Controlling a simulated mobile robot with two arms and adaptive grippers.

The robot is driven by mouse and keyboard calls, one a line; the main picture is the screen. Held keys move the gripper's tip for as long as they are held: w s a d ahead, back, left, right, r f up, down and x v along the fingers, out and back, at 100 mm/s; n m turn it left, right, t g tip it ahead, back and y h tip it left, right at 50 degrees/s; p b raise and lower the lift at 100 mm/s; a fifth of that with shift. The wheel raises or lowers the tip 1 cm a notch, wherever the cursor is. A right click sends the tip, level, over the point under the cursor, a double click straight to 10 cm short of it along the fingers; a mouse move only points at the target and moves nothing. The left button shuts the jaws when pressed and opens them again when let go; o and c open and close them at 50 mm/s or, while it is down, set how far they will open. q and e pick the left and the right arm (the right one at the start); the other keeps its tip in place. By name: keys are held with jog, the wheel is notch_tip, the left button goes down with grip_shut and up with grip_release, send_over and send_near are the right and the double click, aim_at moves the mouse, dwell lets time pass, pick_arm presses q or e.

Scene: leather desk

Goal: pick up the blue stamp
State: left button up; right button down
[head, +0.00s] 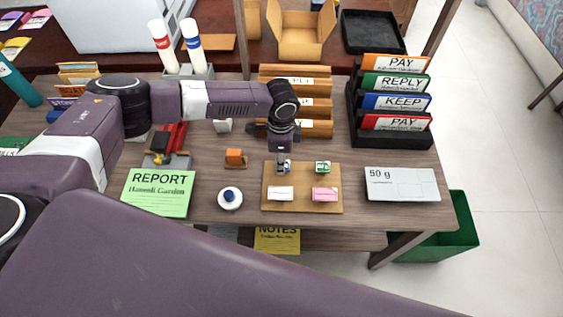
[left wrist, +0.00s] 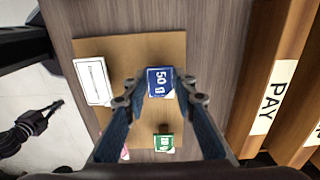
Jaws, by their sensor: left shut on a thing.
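The blue stamp (left wrist: 160,82) has a blue face marked "50 g" in the left wrist view. My left gripper (left wrist: 160,98) is shut on it, one finger on each side. In the head view the left gripper (head: 283,168) reaches down to the back left of the tan board (head: 302,205), and the blue stamp (head: 288,166) shows partly behind its fingers. I cannot tell whether the stamp touches the board. A dark gripper, apparently my right one (left wrist: 50,108), shows at the left of the left wrist view, away from the stamp; its jaws are unclear.
A green stamp (head: 323,167), a white block (head: 281,193) and a pink block (head: 325,194) sit on the board. A "50 g" parcel (head: 402,184) lies to the right. A round white and blue item (head: 230,198) stands left. Wooden trays (head: 310,105) and a black file rack (head: 392,138) stand behind.

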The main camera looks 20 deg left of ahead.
pick_arm(q)
jog(key=shift+r, duration=0.1)
notch_tip(320, 180, up, 20)
jog(key=b, duration=0.3)
jog(key=shift+r, duration=0.15)
jog(key=shift+o, duration=0.6)
